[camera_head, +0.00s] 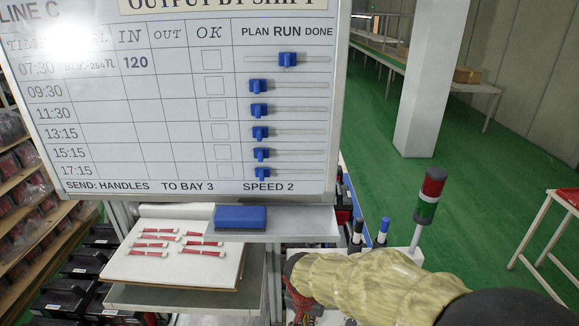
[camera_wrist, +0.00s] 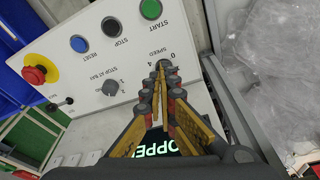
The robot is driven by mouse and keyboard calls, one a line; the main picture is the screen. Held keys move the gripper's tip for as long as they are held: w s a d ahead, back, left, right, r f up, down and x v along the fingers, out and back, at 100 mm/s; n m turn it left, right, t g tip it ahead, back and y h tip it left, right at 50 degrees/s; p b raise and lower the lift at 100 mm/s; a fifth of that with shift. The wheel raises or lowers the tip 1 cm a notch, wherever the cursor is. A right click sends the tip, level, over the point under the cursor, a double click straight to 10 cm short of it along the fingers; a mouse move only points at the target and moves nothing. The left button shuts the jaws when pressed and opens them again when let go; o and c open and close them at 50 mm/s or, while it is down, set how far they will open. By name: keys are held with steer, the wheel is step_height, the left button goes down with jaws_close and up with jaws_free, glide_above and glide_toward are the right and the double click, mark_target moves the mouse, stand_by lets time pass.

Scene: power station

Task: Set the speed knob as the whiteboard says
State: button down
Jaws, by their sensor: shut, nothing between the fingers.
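The whiteboard (camera_head: 185,110) fills the upper left of the head view. Its bottom line reads "SEND: HANDLES TO BAY 3 SPEED 2". In the wrist view a pale control panel (camera_wrist: 130,45) appears upside down. The speed knob's place lies under the "SPEED" label, with a "0" and a "4" visible. My gripper (camera_wrist: 160,70) is shut and empty, its fingertips over that place. They hide most or all of the speed knob, so its setting and any contact cannot be told. The "STOP AT BAY" knob (camera_wrist: 110,88) stands beside the fingers.
The panel also carries a green START button (camera_wrist: 151,9), a black STOP button (camera_wrist: 112,26), a blue RESET button (camera_wrist: 79,44) and a red emergency stop (camera_wrist: 38,70). A signal tower (camera_head: 429,198) stands near my arm. Clear plastic bags (camera_wrist: 275,75) lie at the right.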

steer(key=s+d+r+n+y+p, duration=0.2)
steer(key=d+r+n+p, duration=0.1)
steer(key=d+r+n, duration=0.3)
steer(key=shift+w+a+f+n+g+y, duration=0.2)
steer(key=shift+w+f+n, duration=0.6)
steer(key=shift+f+n, duration=1.2)
steer(key=shift+w+a+f+n+g+y, duration=0.1)
steer(key=shift+w+a+f+n+y, duration=0.2)
steer(key=shift+w+f+n, duration=1.55)
steer(key=shift+s+a+f+n+g+y, duration=0.2)
steer(key=shift+f+n, duration=0.95)
steer(key=shift+f, duration=1.95)
steer(key=shift+s, duration=0.2)
steer(key=shift+f, duration=0.1)
steer(key=shift+s+a+f+b, duration=0.2)
steer(key=shift+s+b, duration=0.25)
steer(key=shift+b, duration=1.85)
steer(key=shift+a+r+b, duration=0.1)
steer(key=shift+r+b, duration=0.1)
steer(key=shift+b, duration=0.35)
